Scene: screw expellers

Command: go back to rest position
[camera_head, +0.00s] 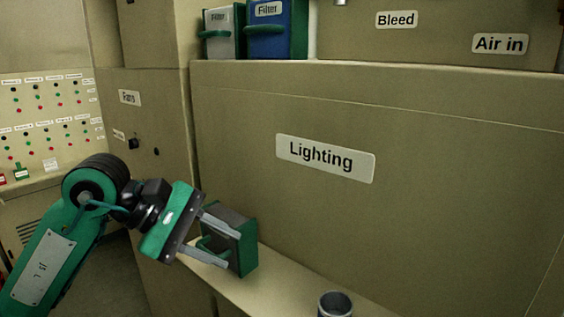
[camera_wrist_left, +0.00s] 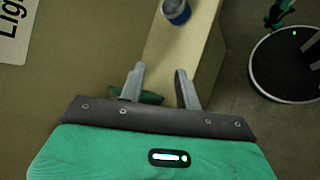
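My left gripper (camera_head: 222,240) reaches in from the left in the head view. Its two grey fingers are spread apart, and nothing shows held between them. A dark box with green sides and a green handle (camera_head: 243,250) stands on the narrow ledge just behind and beside the fingers; the fingers overlap it in the picture. In the left wrist view the fingers (camera_wrist_left: 160,88) are also apart, with a small green part (camera_wrist_left: 151,98) of something low between them. I cannot tell whether a finger touches the box.
A beige ledge (camera_head: 282,267) runs below the large panel with the "Lighting" label (camera_head: 325,158). White and blue filter boxes (camera_head: 278,32) sit on the upper shelf. A panel of buttons (camera_head: 45,120) is at left.

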